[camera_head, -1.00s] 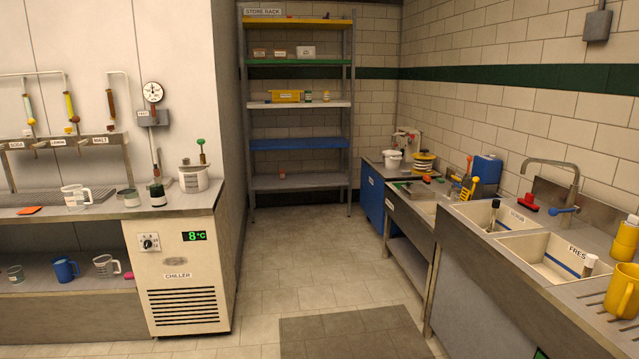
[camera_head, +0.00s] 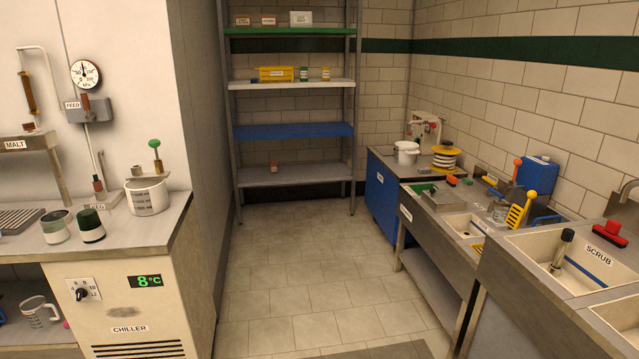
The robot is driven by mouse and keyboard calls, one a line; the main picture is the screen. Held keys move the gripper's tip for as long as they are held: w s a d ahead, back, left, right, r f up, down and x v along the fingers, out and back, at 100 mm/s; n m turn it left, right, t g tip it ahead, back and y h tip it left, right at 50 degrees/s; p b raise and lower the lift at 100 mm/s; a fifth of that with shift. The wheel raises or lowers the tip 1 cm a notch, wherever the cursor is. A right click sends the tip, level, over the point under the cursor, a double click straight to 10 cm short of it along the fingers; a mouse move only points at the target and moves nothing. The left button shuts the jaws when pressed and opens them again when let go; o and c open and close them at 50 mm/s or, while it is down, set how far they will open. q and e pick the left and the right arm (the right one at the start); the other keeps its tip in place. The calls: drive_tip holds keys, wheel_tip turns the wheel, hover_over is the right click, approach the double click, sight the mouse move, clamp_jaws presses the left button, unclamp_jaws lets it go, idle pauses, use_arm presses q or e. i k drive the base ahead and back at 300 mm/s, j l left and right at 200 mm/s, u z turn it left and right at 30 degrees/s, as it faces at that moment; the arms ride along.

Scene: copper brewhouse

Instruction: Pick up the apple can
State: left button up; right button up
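I cannot make out a can marked apple in the head view. Two small cylindrical containers stand on the left counter: a pale one with a dark top (camera_head: 55,228) and a dark green and white one (camera_head: 90,226). A small reddish item (camera_head: 274,168) sits on the rack's lowest visible shelf, too small to identify. Neither of my grippers is in view.
The tiled floor (camera_head: 300,280) is clear up to the store rack (camera_head: 290,178). The chiller (camera_head: 125,300) and its counter stand at left. Sink benches (camera_head: 545,250) line the right wall, and a blue cabinet (camera_head: 381,200) stands beyond them. A grey mat (camera_head: 400,350) lies in front.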

sight(302, 70)
drive_tip(key=i, duration=1.35)
drive_tip(key=i+z, duration=0.1)
drive_tip(key=i, duration=1.2)
drive_tip(key=i+j, duration=0.2)
drive_tip(key=i, duration=1.15)
drive_tip(key=i+l+u, duration=0.1)
drive_tip(key=i+u, duration=0.2)
drive_tip(key=i, duration=0.2)
drive_tip(key=i+l+u, duration=0.3)
drive_tip(key=i, duration=0.15)
drive_tip(key=i+l+u, duration=0.3)
drive_tip(key=i, duration=0.2)
drive_tip(key=j, duration=0.1)
